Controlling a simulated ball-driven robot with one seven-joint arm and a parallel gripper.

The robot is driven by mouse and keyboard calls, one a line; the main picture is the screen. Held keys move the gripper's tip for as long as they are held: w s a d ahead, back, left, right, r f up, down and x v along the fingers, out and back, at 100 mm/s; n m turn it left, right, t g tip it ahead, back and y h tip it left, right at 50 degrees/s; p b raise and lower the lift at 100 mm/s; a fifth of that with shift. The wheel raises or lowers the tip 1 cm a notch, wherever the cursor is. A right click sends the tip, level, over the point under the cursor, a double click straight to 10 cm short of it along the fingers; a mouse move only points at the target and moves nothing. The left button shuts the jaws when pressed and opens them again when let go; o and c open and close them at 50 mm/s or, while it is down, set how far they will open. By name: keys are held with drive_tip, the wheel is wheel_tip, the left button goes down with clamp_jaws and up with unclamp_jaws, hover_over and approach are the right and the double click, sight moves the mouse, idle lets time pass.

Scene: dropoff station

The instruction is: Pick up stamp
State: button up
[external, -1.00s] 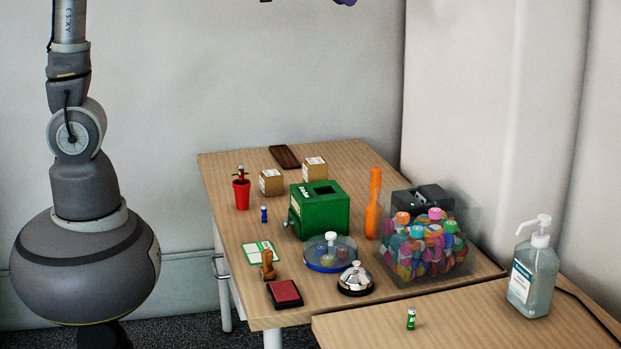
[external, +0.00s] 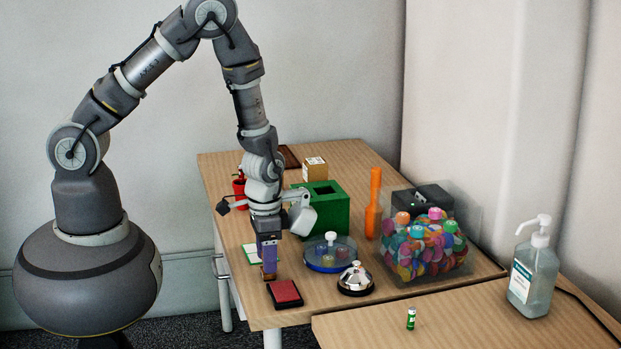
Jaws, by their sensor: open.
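The wooden stamp (external: 269,277) stands on the near left part of the wooden table, just behind the red ink pad (external: 285,293). My gripper (external: 268,268) points straight down over the stamp, and its purple fingers hide most of it. Only a small brown part near the bottom shows. The jaws are open. I cannot tell whether the fingers are around the stamp or in front of it, or whether they touch it.
Close to the right are a round blue-based dish (external: 331,262) and a silver bell (external: 356,279). A green-and-white card (external: 250,254) lies beside my gripper.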

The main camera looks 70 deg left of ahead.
wheel_tip(320, 180, down, 3)
drive_tip(key=shift+r+b, duration=0.1)
drive_tip(key=shift+b, duration=0.35)
